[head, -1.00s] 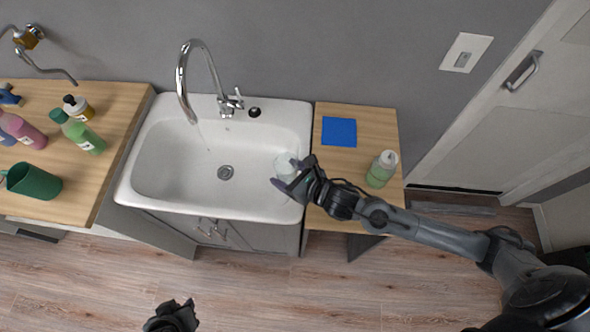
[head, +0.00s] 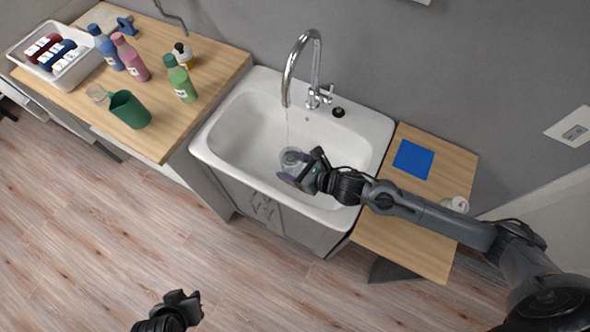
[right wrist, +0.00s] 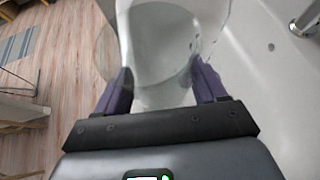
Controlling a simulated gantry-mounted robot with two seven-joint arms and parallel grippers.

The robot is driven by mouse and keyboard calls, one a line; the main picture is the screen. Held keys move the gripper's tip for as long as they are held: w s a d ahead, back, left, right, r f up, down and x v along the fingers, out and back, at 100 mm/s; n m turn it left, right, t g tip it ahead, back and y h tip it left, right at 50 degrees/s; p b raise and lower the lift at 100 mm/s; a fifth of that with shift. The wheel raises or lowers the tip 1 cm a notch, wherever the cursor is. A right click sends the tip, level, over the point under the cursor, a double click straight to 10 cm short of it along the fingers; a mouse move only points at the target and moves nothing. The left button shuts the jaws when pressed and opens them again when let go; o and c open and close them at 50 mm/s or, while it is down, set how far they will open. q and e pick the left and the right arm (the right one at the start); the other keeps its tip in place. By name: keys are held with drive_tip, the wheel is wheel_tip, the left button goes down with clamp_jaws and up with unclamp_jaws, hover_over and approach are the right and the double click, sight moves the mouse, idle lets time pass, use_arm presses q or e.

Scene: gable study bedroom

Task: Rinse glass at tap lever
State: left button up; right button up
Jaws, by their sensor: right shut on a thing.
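My right gripper (head: 299,172) is shut on a clear glass (head: 291,157) and holds it over the white sink (head: 225,132). In the right wrist view the glass (right wrist: 160,45) stands between the two purple fingers (right wrist: 162,88), its wide opening showing. The chrome tap (head: 288,72) arches over the basin, with its lever (head: 320,96) at the right of its base. A faint, pale stream drops from the spout towards the glass; I cannot tell whether it lands inside. My left gripper (head: 187,301) is low in the head view, away from the sink; its jaws are unclear.
The right counter (head: 452,165) holds a blue cloth (head: 413,159) and a bottle (head: 456,204), partly behind my right arm.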

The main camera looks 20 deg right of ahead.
sight(289, 153)
drive_tip(key=w, duration=0.3)
drive_tip(key=w+d+f, duration=0.1)
drive_tip(key=w, duration=0.1)
drive_tip(key=shift+b, duration=0.35)
drive_tip(key=w+d+f+b, duration=0.1)
drive_tip(key=w+b, duration=0.3)
drive_tip(key=w, duration=0.2)
drive_tip(key=shift+w+f, duration=0.15)
drive_tip(key=shift+w, duration=0.2)
drive_tip(key=shift+d, duration=0.1)
drive_tip(key=shift+d, duration=0.15)
drive_tip(key=shift+s+d, duration=0.1)
drive_tip(key=shift+d, duration=0.35)
drive_tip(key=shift+a+b, duration=0.25)
drive_tip(key=shift+b, duration=0.1)
